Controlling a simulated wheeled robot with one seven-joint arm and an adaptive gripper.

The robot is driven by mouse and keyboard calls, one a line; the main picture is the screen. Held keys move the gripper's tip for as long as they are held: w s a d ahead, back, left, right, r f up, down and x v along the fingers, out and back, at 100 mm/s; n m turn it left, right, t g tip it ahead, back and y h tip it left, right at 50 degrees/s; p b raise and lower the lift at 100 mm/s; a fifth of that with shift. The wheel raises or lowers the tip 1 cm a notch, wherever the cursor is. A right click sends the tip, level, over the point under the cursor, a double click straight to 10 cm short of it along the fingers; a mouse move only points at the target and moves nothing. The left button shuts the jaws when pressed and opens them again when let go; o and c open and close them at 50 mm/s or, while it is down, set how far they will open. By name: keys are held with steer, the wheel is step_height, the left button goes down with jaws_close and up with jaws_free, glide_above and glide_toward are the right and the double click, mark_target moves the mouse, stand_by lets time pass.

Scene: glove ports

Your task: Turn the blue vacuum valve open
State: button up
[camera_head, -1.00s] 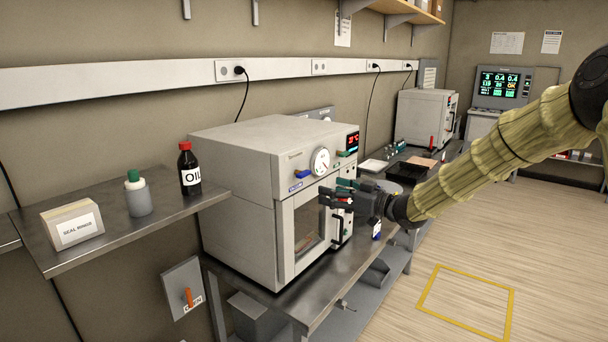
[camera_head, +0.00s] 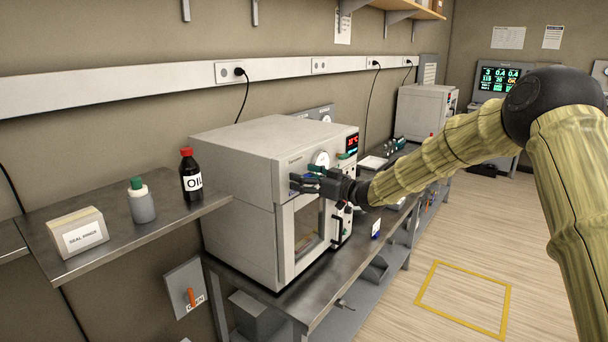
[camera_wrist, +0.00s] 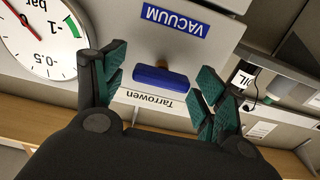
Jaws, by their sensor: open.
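The blue vacuum valve handle (camera_wrist: 160,77) shows in the wrist view on the oven's front panel, beside a blue VACUUM label (camera_wrist: 175,20). Its bar lies roughly level across the picture. My gripper (camera_wrist: 158,88) is open, its green-padded fingers to either side of the handle with gaps; I cannot tell whether they reach its depth. In the head view my gripper (camera_head: 298,183) is at the front of the grey oven (camera_head: 235,155) and hides the valve. The pressure gauge (camera_wrist: 38,35) is beside the valve, partly cut off in the wrist view.
A steel shelf (camera_head: 120,228) at the left holds an oil bottle (camera_head: 190,178), a grey bottle with a green cap (camera_head: 142,203) and a seal rings box (camera_head: 77,233). Another cabinet (camera_head: 420,112) stands further back. The floor at the right is clear.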

steer(key=shift+w+a, duration=0.15)
steer(key=shift+a, duration=0.05)
steer(key=c, duration=1)
steer(key=shift+c, duration=0.2)
